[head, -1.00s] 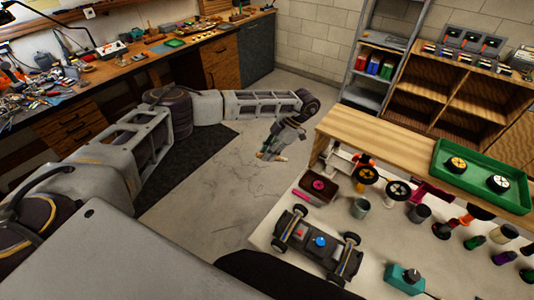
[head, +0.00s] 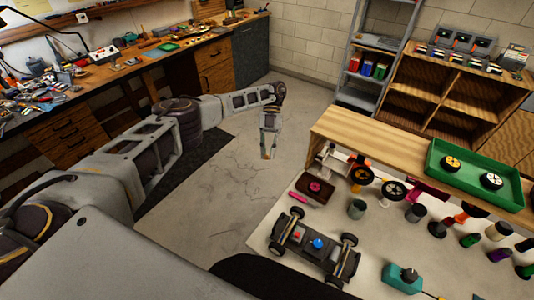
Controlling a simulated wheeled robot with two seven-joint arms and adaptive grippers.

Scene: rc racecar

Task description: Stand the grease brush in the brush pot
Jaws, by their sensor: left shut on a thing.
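My left gripper (head: 269,143) hangs fingers down over the bare floor, left of the white table. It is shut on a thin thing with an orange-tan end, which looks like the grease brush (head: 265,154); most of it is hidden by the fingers. A grey-green open pot (head: 357,209), which looks like the brush pot, stands upright on the table behind the toy car, to the right of and apart from the gripper. Darker cups (head: 415,213) stand further right. My right gripper is not in view.
The car chassis (head: 312,248) lies on the white table (head: 375,240). A small dark brown tray (head: 316,187), wheels on stands (head: 395,190) and a teal box (head: 402,277) surround the pot. A raised wooden shelf (head: 385,148) with a green tray (head: 470,197) runs behind. The floor is clear.

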